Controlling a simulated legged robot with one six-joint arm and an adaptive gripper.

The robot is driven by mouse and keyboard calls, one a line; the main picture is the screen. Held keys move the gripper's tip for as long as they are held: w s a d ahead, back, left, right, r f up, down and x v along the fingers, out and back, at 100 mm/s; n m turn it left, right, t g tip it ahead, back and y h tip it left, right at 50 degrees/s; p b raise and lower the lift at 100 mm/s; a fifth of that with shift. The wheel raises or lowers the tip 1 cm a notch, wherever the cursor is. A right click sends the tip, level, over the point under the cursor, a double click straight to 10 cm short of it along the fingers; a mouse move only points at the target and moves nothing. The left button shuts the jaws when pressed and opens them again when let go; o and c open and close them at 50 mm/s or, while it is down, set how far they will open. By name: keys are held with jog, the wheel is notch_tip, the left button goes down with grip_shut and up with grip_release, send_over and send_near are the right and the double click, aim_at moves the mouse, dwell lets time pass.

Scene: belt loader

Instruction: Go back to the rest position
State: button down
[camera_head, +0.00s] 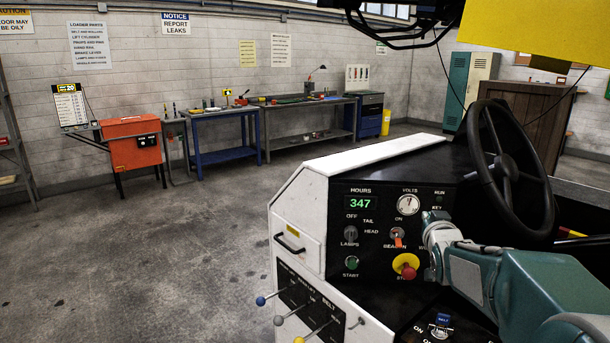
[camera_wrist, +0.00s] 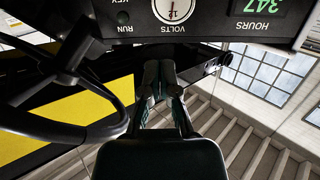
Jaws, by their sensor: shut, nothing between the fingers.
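My gripper (camera_head: 432,222) is at the right of the loader's black control panel (camera_head: 372,272) in the head view, close to its face. It covers part of the panel near the red and yellow stop button (camera_head: 405,266). In the wrist view, where the panel appears upside down, my gripper (camera_wrist: 160,72) has its fingers together with nothing between them. The volts gauge (camera_wrist: 172,8) and the hours display (camera_wrist: 262,8) show beyond the fingertips. I cannot tell whether the fingers touch the panel.
The steering wheel (camera_head: 508,170) stands just right of and above my gripper. Levers with coloured knobs (camera_head: 278,320) stick out at the panel's lower left. Open concrete floor (camera_head: 150,260) lies to the left, with workbenches (camera_head: 222,135) along the wall.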

jog(key=s+a+f+g+y, duration=0.1)
jog(key=s+a+f+g, duration=0.2)
jog(key=s, duration=0.9)
jog(key=s+a+f+n+g+y, duration=0.1)
jog(key=s+a+f+g, duration=0.2)
jog(key=s, duration=0.9)
jog(key=s+a+f+g+y, duration=0.1)
jog(key=s+a+f+g, duration=0.2)
jog(key=s, duration=0.9)
jog(key=a+g, duration=0.2)
jog(key=a, duration=0.2)
jog(key=shift+s+f+n, duration=0.15)
jog(key=shift+f+n, duration=0.15)
jog(key=shift+n, duration=0.1)
